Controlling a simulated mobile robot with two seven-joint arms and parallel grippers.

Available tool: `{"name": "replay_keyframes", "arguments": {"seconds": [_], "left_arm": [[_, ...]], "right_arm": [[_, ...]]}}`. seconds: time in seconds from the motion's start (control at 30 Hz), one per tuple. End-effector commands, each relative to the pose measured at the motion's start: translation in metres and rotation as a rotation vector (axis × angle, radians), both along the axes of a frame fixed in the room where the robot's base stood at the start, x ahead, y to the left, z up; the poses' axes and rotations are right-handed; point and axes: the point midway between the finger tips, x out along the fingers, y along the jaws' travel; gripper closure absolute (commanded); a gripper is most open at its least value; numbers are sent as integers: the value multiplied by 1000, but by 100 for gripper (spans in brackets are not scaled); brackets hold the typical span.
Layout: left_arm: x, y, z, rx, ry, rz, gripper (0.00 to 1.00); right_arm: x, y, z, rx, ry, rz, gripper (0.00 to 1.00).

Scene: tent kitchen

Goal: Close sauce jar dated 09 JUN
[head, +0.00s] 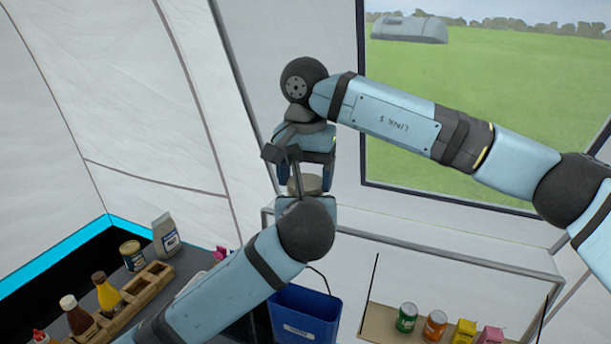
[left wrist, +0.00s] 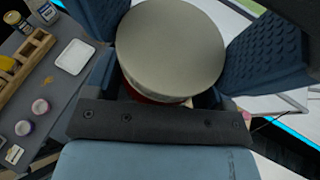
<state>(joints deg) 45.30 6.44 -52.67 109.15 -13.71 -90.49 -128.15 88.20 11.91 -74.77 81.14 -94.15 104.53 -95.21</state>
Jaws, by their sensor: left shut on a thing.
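A jar with a round grey lid on top (left wrist: 170,48) fills the middle of the left wrist view. A strip of its dark red side (left wrist: 152,98) shows below the lid; no date is readable. In the head view the lid (head: 305,185) sits between my two grippers. My left gripper (head: 303,200) is shut on the jar from below, mostly hidden behind its own wrist. My right gripper (head: 304,172) points down from above. Its fingers stand on either side of the lid and look open.
A dark counter at left holds a wooden rack (head: 135,298), sauce bottles (head: 107,292), a tin (head: 132,255) and a grey bag (head: 166,235). A blue bin (head: 303,315) stands below. A shelf at right holds cans (head: 435,325) and small cartons (head: 463,333). A window is behind.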

Motion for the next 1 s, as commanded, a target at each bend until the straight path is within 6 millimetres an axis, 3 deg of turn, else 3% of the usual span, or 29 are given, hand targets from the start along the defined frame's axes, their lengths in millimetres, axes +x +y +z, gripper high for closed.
{"name": "replay_keyframes", "arguments": {"seconds": [0.03,0.1,0.37,0.73,1.0], "left_arm": [[0,0,1,-1,-2,-1,89],[0,0,1,-1,-3,-1,89],[0,0,2,-1,-3,-1,89],[0,0,2,-1,-3,-1,89],[0,0,2,-1,-3,-1,89]], "right_arm": [[0,0,0,0,0,0,16],[0,0,0,0,0,1,7],[0,0,1,0,0,2,7],[0,0,41,0,-1,1,7],[0,0,45,0,1,2,7]]}}
